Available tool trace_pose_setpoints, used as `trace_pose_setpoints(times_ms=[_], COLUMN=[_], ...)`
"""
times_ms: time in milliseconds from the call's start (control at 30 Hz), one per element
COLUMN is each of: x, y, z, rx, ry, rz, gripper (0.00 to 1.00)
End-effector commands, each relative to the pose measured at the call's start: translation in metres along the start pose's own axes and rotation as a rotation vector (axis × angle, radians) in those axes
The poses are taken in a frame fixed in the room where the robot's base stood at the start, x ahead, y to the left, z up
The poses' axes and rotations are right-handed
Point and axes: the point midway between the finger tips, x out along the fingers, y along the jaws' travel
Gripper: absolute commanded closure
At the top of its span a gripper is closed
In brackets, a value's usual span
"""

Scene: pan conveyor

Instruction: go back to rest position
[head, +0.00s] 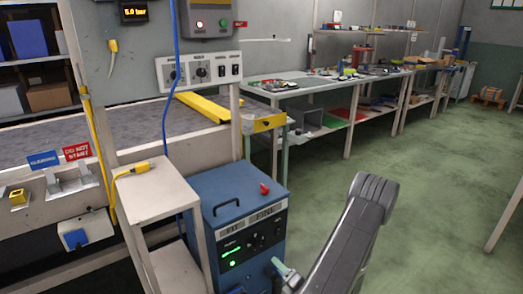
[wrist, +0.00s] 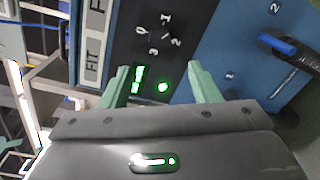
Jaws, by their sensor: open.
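My gripper (wrist: 160,78) is open and empty in the wrist view, its two pale green fingers wide apart. Between and beyond the fingers is the dark front panel of the blue cabinet (wrist: 215,30), with a lit green display (wrist: 138,80) and a round green light (wrist: 163,87). I cannot tell how far the fingertips are from the panel. In the head view a pale green finger of my gripper (head: 280,266) shows low in front of the blue cabinet (head: 262,215). My dark arm hides part of the floor there.
A small beige stand (head: 150,195) with a yellow connector (head: 134,170) is left of the cabinet. A red knob (head: 264,188) tops the cabinet. The conveyor (head: 90,130) and workbench (head: 330,85) lie behind. Green floor (head: 430,170) is open to the right.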

Motion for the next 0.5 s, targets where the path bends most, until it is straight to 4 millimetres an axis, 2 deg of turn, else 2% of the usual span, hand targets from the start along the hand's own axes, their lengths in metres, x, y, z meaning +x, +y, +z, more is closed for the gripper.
trace_pose_setpoints(times_ms=[500], x=[0.093], y=[0.0], z=[-0.001], rx=[-0.004], ry=[0.002], rz=[0.004], gripper=[0.44])
